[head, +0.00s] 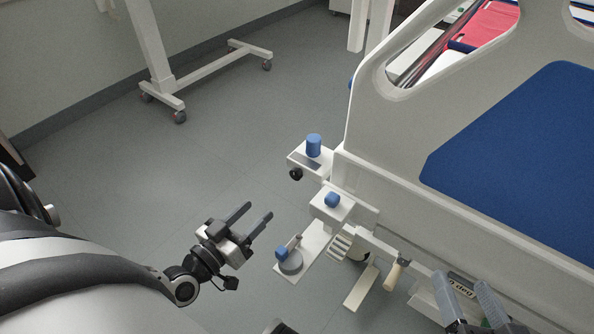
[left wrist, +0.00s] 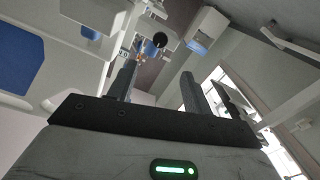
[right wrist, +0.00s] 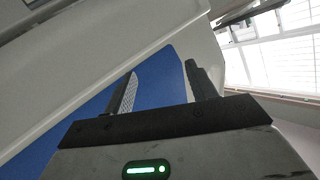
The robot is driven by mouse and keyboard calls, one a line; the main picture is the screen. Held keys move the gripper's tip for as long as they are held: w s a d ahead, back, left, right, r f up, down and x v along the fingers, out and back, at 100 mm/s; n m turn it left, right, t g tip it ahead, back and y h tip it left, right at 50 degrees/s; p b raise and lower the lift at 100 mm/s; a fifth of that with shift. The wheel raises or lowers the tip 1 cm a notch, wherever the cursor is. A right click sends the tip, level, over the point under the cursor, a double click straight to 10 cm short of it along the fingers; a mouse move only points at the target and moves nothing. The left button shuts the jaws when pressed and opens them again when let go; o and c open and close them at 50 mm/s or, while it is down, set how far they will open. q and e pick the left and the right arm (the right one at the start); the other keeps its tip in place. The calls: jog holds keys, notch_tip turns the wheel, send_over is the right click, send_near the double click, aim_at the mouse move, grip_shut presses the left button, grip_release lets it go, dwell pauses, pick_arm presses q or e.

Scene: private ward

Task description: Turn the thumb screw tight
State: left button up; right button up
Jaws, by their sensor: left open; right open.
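Fittings stick out from the end of the white bed. The upper white bracket has a blue cylinder (head: 313,145) on top and a dark round knob (head: 295,174) on its side. Another bracket below has a blue knob (head: 332,199). I cannot tell for sure which is the thumb screw; the dark knob resembles one. A dark round end (left wrist: 160,40) shows beyond the fingers in the left wrist view. My left gripper (head: 254,214) is open and empty, left of the fittings and apart from them. My right gripper (head: 461,283) is open and empty, low beside the bed.
A low white plate carries a grey disc (head: 291,264) and a blue piece. A wooden-coloured handle (head: 396,274) hangs by the bed rail. A wheeled frame (head: 160,85) stands behind; the floor between is clear.

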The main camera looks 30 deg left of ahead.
aim_at(294, 175)
pick_arm(q)
jog(key=w+b, duration=0.1)
jog(key=w, duration=0.3)
jog(key=w+b, duration=0.1)
jog(key=w, duration=0.3)
jog(key=w+d+b, duration=0.1)
jog(key=w+b, duration=0.1)
jog(key=w, duration=0.2)
jog(key=shift+w, duration=0.8)
pick_arm(e)
jog(key=shift+w+a+r+m+t+y, duration=0.1)
jog(key=shift+a+r+m+t+y, duration=0.4)
jog(key=shift+r+m+t+y, duration=0.3)
pick_arm(q)
jog(key=c, duration=1)
pick_arm(e)
jog(key=shift+r, duration=0.1)
